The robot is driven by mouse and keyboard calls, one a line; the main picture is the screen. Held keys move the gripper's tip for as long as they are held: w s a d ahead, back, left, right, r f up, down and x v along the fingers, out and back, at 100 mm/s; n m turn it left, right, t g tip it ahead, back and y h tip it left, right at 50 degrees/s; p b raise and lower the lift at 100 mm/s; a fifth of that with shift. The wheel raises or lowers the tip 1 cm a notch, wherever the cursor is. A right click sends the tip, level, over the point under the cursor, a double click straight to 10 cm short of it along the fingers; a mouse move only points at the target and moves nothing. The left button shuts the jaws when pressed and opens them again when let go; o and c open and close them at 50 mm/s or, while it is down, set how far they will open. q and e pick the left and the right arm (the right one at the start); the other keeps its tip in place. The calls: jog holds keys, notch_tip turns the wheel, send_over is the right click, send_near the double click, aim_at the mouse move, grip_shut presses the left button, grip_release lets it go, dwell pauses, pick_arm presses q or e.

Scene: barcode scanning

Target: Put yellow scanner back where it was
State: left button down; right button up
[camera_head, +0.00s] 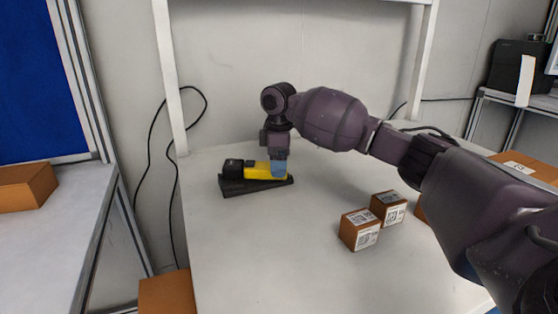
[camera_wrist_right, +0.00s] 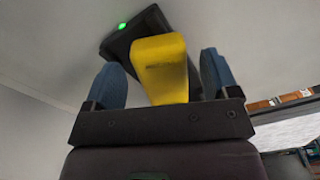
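The yellow scanner (camera_head: 258,170) with a black head lies on a black base (camera_head: 238,188) on the white table in the head view. My right gripper (camera_head: 279,172) reaches down over the scanner's right end from above. In the right wrist view, the yellow handle (camera_wrist_right: 161,60) stands between the two blue fingers of the right gripper (camera_wrist_right: 162,68), with a gap on each side, so the gripper is open. Behind the handle there is a dark part with a lit green light (camera_wrist_right: 122,26). My left gripper is not in view.
Two small brown boxes with printed labels, one nearer (camera_head: 359,230) and one behind it (camera_head: 389,208), stand on the table (camera_head: 255,255) right of the scanner. More brown boxes lie at the left side table and front edge. The table's front middle is clear.

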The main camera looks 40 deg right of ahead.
jog(key=shift+r, duration=0.5)
notch_tip(320, 180, up, 6)
jog(key=shift+f+p, duration=0.2)
jog(key=shift+p, duration=0.3)
notch_tip(320, 180, up, 6)
jog(key=p, duration=0.1)
jog(key=shift+r, duration=0.2)
jog(key=shift+s+f, duration=0.1)
